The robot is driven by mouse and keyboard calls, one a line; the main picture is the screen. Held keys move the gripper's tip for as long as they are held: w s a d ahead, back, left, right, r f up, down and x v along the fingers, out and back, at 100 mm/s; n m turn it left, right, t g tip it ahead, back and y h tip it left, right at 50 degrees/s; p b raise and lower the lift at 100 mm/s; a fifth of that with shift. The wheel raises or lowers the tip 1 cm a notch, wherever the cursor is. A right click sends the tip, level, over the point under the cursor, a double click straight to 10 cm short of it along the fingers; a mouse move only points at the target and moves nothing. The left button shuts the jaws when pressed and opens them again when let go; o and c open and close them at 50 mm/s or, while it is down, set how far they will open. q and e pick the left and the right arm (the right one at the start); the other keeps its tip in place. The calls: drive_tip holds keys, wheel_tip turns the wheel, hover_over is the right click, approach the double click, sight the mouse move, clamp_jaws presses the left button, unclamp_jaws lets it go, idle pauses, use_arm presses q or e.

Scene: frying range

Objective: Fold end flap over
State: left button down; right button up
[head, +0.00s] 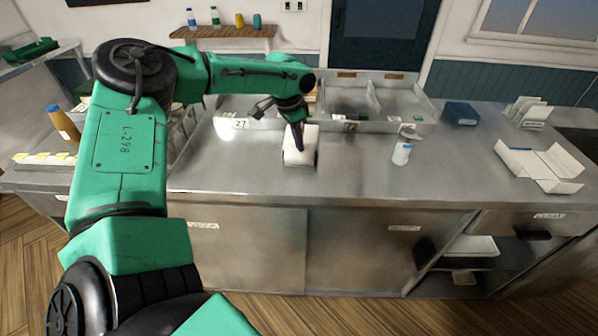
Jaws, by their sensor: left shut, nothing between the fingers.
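A small white box (299,157) stands on the steel counter, near the middle of the view. My left gripper (299,146) is shut and points down at the box, its dark fingers in front of the box's upper part. Whether the fingers touch the box or a flap cannot be told at this size. The box's end flap cannot be made out clearly, and the gripper hides part of the box top. My right gripper is not in view.
A white bottle (401,154) stands right of the box. An opened white carton (541,165) lies at the far right, near a blue box (461,113). Divided steel bins (392,123) with number labels stand behind. The steel counter (354,181) is bare in front.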

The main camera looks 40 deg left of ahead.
use_arm(q)
drive_tip(key=shift+w, duration=0.1)
drive_tip(key=shift+w+a+f+b, duration=0.2)
drive_tip(key=shift+w+a+b, duration=0.1)
drive_tip(key=shift+w+a, duration=0.4)
drive_tip(key=shift+w, duration=0.1)
idle(0.5)
drive_tip(key=shift+r, duration=0.1)
wheel_tip(320, 180, up, 8)
drive_tip(key=p, duration=0.6)
